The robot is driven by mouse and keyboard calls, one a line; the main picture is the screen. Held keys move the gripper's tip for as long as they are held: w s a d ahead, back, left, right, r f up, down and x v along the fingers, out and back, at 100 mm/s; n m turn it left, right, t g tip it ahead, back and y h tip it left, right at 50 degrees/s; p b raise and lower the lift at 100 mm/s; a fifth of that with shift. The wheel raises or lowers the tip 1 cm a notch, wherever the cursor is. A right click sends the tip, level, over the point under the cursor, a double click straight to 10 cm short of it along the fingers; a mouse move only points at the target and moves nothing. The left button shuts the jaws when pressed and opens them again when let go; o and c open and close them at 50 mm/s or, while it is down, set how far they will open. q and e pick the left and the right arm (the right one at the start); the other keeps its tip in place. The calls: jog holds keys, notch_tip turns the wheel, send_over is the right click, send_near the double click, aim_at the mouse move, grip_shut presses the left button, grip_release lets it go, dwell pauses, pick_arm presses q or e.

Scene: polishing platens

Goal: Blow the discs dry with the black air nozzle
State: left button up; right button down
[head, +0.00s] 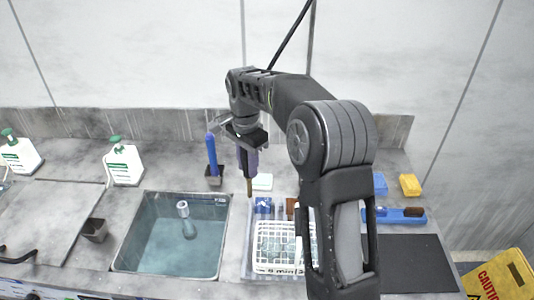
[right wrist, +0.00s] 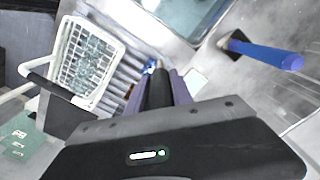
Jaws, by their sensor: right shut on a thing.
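My right gripper (head: 248,160) is shut on the black air nozzle (right wrist: 159,88), which sits between its purple fingers in the right wrist view. The nozzle's brass tip (head: 250,187) points down in the head view, above the back edge of the rack area. The white basket (head: 256,254) stands on the counter right of the sink, with clear discs (head: 284,246) in it. My right arm hides its right part. The basket also shows in the right wrist view (right wrist: 57,72), to the left of the nozzle. My left gripper is in neither view.
A sink (head: 142,232) with water lies left of the basket. A blue-handled tool (head: 211,152) stands upright in a dark holder behind it. White bottles (head: 123,166) stand at the back left. A dark mat (head: 418,264) and a blue brush (head: 392,216) lie right.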

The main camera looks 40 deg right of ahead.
jog(key=a+f+n+b, duration=0.2)
jog(key=a+f+n, duration=0.3)
jog(key=a+n, duration=0.3)
jog(key=s+a+f+n+b, duration=0.1)
jog(key=a+f+n+b, duration=0.1)
jog(key=a+f+n, duration=0.3)
jog(key=a+n, duration=0.3)
jog(key=shift+a, duration=0.25)
